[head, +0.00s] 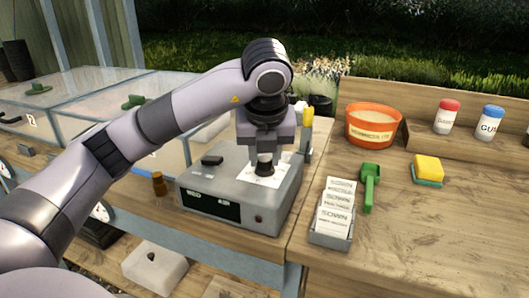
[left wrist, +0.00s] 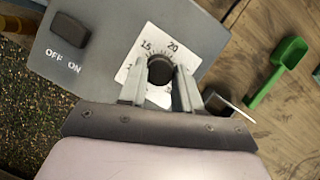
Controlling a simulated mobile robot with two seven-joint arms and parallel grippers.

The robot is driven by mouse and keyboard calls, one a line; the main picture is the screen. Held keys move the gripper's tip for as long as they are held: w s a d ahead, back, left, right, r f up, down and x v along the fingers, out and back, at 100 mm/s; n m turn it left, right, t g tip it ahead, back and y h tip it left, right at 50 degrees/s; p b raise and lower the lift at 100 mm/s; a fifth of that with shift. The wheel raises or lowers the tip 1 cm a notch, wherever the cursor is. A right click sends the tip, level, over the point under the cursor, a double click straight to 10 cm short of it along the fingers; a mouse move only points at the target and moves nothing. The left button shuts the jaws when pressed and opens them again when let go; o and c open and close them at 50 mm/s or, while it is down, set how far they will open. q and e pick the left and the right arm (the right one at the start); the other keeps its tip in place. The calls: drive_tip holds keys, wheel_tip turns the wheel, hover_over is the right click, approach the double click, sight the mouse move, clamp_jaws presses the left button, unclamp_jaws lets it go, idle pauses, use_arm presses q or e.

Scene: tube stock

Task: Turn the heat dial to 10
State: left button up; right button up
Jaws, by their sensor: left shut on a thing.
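The heat dial is a dark round knob (left wrist: 160,70) on a white scale plate (left wrist: 186,54) with the numbers 15 and 20 readable in the left wrist view. It sits on top of a grey control box (head: 285,204). My left gripper (left wrist: 160,80) points down at the box, its two fingers closed around the knob's sides. In the head view the left gripper (head: 264,168) covers much of the knob. The other numbers and any pointer mark are hidden or too small to read. My right gripper is not in view.
A black OFF/ON rocker switch (left wrist: 70,29) is on the box beside the plate. To the right are a seed packet tray (head: 331,239), a green scoop (head: 369,188), an orange tub (head: 372,140) and a yellow sponge (head: 428,168). The right bench front is clear.

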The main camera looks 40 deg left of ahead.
use_arm(q)
drive_tip(key=o, duration=1)
drive_tip(key=shift+o, duration=0.2)
drive_tip(key=p+v, duration=0.2)
drive_tip(key=v, duration=0.3)
drive_tip(key=shift+r, duration=0.3)
drive_tip(key=shift+s+d+r, duration=0.2)
drive_tip(key=shift+s+r, duration=0.15)
drive_tip(key=shift+r, duration=0.3)
